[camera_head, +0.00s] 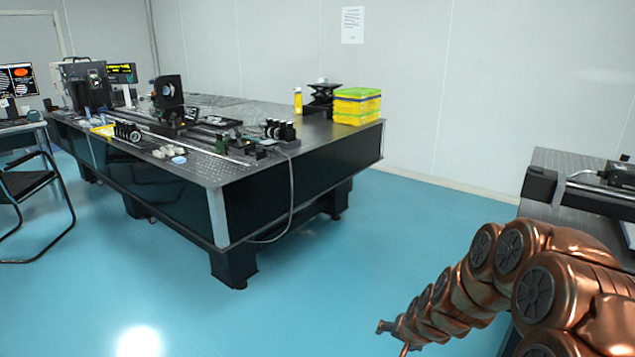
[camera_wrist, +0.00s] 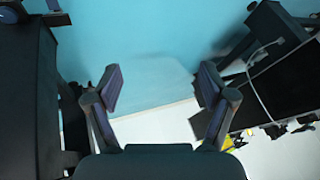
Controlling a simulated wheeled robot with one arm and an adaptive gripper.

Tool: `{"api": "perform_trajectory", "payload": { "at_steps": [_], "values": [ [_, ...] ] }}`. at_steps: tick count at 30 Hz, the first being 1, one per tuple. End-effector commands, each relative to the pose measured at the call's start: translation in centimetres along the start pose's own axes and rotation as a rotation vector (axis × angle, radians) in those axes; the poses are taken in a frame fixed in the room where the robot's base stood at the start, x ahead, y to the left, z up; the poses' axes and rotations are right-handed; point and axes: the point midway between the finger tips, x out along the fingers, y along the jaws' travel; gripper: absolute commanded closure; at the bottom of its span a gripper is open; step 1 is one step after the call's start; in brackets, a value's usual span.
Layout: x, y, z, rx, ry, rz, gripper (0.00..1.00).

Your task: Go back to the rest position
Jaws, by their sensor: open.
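My gripper (camera_wrist: 162,90) is open in the wrist view, its two dark fingers wide apart. Nothing is between them but blue floor and part of the white wall. In the head view my copper-coloured arm reaches from the lower right corner toward the bottom middle. Its far end (camera_head: 392,328) is low over the blue floor, apart from the large optical table (camera_head: 300,175). The fingers are too small there to make out.
A second optical table (camera_head: 560,165) stands at the right, close to my arm. A black chair (camera_head: 40,190) is at the left. Yellow-green boxes (camera_head: 357,106) and optics sit on the large table. Blue floor (camera_head: 330,285) is clear between the tables. Dark table structures flank the gripper in the wrist view.

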Motion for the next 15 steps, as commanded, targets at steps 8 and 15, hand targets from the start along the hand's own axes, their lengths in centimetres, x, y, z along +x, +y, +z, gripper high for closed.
{"api": "perform_trajectory", "payload": {
  "at_steps": [8,15],
  "values": [
    [-11.8,-4.1,2.2,-0.132,-0.15,-0.02,0.18],
    [-21.4,-5.2,5.1,-0.236,-0.279,0.002,0.18]
  ]
}}
